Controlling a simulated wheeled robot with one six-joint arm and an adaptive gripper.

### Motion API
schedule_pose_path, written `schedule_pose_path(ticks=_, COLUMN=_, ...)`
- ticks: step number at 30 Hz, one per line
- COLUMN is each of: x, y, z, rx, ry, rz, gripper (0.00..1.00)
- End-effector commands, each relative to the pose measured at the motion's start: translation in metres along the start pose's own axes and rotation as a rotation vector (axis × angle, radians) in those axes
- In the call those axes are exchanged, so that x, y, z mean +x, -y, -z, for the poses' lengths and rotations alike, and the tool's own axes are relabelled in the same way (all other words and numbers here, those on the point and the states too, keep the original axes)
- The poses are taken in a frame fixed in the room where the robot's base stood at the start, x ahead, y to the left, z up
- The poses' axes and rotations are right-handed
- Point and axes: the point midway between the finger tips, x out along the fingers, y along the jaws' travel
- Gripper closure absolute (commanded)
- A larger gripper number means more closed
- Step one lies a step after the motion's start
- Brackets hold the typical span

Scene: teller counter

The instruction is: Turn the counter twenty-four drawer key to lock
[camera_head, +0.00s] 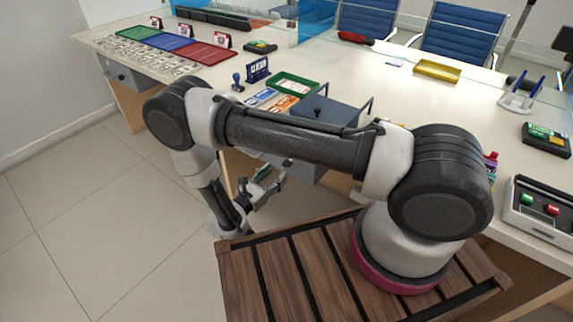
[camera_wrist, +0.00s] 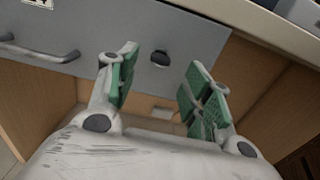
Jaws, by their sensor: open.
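A grey drawer front (camera_wrist: 215,50) fills the upper part of the wrist view. A small dark key or knob (camera_wrist: 160,57) is on its face, right of the bar handle (camera_wrist: 40,55). I cannot tell which way the key is turned. A label (camera_wrist: 38,3) at the top left is cut off and unreadable. My gripper (camera_wrist: 162,63) is open and empty, its green-padded fingers on either side of the key in the picture. I cannot tell how far off the key is. In the head view my gripper (camera_head: 266,186) is low before the counter; the key is not discernible there.
The counter top (camera_head: 440,105) overhangs the drawer. On it are a grey box (camera_head: 318,113), a green tray (camera_head: 293,83) and a blue sign (camera_head: 258,69). Another grey drawer (camera_head: 132,78) is at far left. Wooden panels (camera_wrist: 25,115) flank the space below. Floor at left is clear.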

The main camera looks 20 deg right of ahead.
Motion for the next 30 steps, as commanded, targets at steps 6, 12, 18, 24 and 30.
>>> schedule_pose_path(ticks=6, x=0.036, y=0.002, z=0.0, rx=0.002, ry=-0.002, rz=0.009, gripper=0.5)
schedule_pose_path(ticks=12, x=0.065, y=0.002, z=0.0, rx=0.003, ry=-0.002, rz=0.009, gripper=0.5)
schedule_pose_path(ticks=18, x=0.074, y=0.002, z=0.0, rx=0.003, ry=-0.002, rz=0.007, gripper=0.5)
schedule_pose_path(ticks=24, x=0.073, y=0.002, z=0.0, rx=0.003, ry=-0.003, rz=0.006, gripper=0.52)
schedule_pose_path(ticks=30, x=0.073, y=0.002, z=0.0, rx=0.003, ry=-0.003, rz=0.006, gripper=0.88)
